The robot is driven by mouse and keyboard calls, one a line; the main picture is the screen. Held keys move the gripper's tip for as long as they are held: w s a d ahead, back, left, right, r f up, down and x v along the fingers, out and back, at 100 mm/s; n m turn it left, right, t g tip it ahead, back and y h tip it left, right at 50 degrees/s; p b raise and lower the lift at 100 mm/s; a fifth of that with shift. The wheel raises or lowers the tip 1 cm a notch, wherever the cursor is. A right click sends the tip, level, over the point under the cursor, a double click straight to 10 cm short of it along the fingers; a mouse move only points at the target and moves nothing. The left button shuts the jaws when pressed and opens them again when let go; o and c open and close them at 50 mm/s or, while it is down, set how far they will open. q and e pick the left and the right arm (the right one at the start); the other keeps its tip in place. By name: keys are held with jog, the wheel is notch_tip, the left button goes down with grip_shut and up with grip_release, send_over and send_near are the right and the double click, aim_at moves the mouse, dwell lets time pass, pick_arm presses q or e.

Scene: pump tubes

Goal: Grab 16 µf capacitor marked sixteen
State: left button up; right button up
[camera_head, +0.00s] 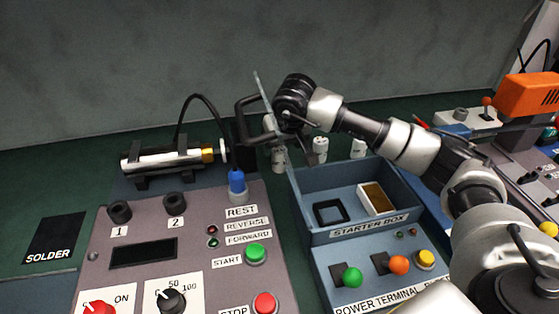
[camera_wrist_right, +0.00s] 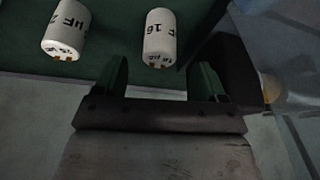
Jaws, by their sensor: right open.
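The capacitor marked 16 (camera_wrist_right: 159,38) is a white cylinder with dark print and brass-coloured terminals, in the right wrist view. It lies just beyond my right gripper (camera_wrist_right: 160,78), roughly centred between the two fingers and not gripped. A second white capacitor marked µF (camera_wrist_right: 66,30) is to its left; its number is not clear. In the head view my right gripper (camera_head: 254,120) is open and empty behind the starter box. Small white capacitors (camera_head: 320,148) stand behind that box, one of them just below the gripper; their marks are unreadable there. My left gripper is not in view.
The blue starter box (camera_head: 300,196) holds a black frame and a cream-coloured block. A grey control panel (camera_head: 200,250) with knobs and buttons is at front left. A metal cylinder with a cable (camera_head: 160,160) lies behind it. A grey wall (camera_head: 120,70) closes the back.

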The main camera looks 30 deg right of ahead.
aim_at(279, 151)
jog(key=x, duration=0.4)
jog(key=shift+w+f, duration=0.25)
jog(key=c, duration=1)
jog(key=shift+r, duration=0.1)
